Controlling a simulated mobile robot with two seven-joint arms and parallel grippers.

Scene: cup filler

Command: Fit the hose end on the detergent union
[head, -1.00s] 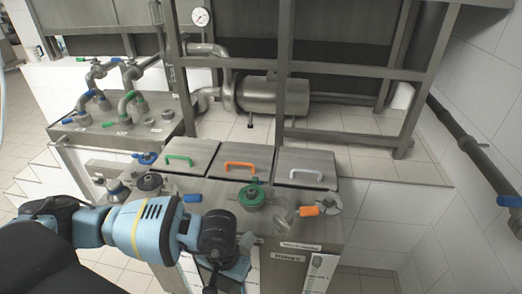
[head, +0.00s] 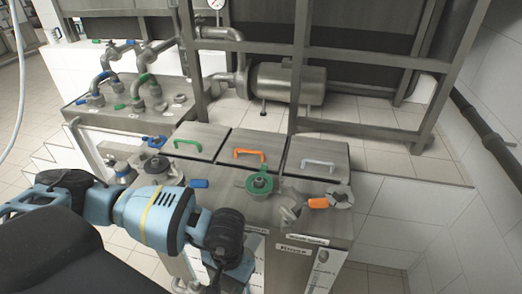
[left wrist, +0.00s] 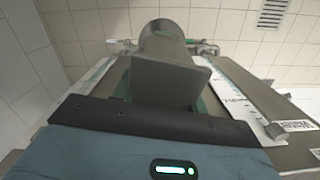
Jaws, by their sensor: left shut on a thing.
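My left gripper (head: 232,272) hangs low in front of the metal counter (head: 225,192), below its front edge, and is mostly hidden by my wrist in the head view. In the left wrist view my left gripper (left wrist: 160,104) is shut on a grey, block-shaped part (left wrist: 168,80) with a rounded piece behind it. I cannot tell for sure that this is the hose end. A union with a green ring (head: 260,184) stands on the counter. I cannot read which union is the detergent one. My right gripper is not in view.
Green (head: 187,144), orange (head: 249,152) and white (head: 318,162) handles top three lids behind. An orange-handled valve (head: 318,202) is at the right and a blue-handled one (head: 154,141) at the left. Pipes (head: 140,90) rise at the back left. A pale hose (head: 22,75) hangs far left.

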